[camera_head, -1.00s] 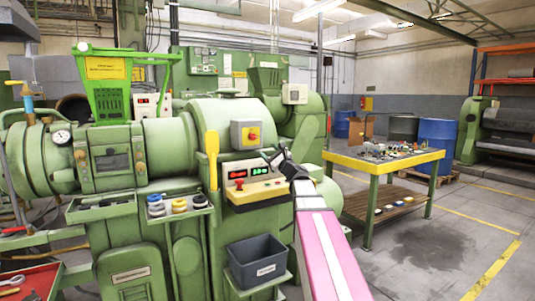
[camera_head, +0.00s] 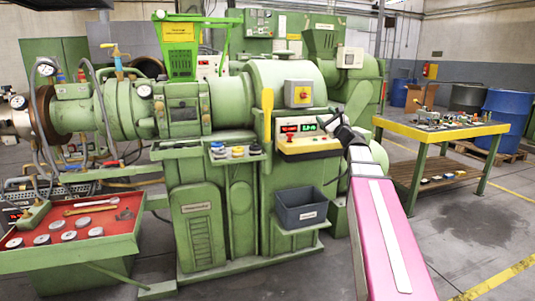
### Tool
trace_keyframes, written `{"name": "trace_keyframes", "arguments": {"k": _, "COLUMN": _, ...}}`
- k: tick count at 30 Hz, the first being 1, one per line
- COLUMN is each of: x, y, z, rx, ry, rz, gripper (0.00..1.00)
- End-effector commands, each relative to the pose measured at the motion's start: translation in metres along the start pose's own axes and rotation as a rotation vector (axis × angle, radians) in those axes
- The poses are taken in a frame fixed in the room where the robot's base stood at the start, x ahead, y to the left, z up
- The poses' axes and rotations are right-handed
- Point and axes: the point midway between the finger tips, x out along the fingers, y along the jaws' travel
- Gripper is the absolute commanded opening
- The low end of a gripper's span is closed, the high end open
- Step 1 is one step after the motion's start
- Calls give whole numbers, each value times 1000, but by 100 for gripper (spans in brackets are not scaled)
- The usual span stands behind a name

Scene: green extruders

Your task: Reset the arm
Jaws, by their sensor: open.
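My gripper (camera_head: 333,130) is dark and small in the picture, at the end of my pink and white arm. Its jaws are open and I see nothing between them. In the picture it overlaps the right end of the yellow-edged control panel (camera_head: 306,144) on the green extruder (camera_head: 232,215). I cannot tell whether it touches the panel. The panel has a red and a green display and a red button.
A red-topped cart (camera_head: 68,246) with several round parts stands at the left. A dark grey bin (camera_head: 300,209) sits low on the extruder's front. A green and yellow table (camera_head: 410,131) with small parts stands at the right. Floor is clear at the front right.

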Motion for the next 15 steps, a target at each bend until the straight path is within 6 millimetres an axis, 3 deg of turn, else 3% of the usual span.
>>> {"name": "trace_keyframes", "arguments": {"k": 2, "x": 0, "y": 0, "z": 0, "rx": 0, "ry": 0, "rz": 0, "gripper": 60}}
{"name": "trace_keyframes", "arguments": {"k": 8, "x": -6, "y": 27, "z": -12, "rx": -73, "ry": 30, "rz": 71, "gripper": 60}}
{"name": "trace_keyframes", "arguments": {"k": 15, "x": -19, "y": 69, "z": -30, "rx": -191, "ry": 72, "rz": 192, "gripper": 60}}
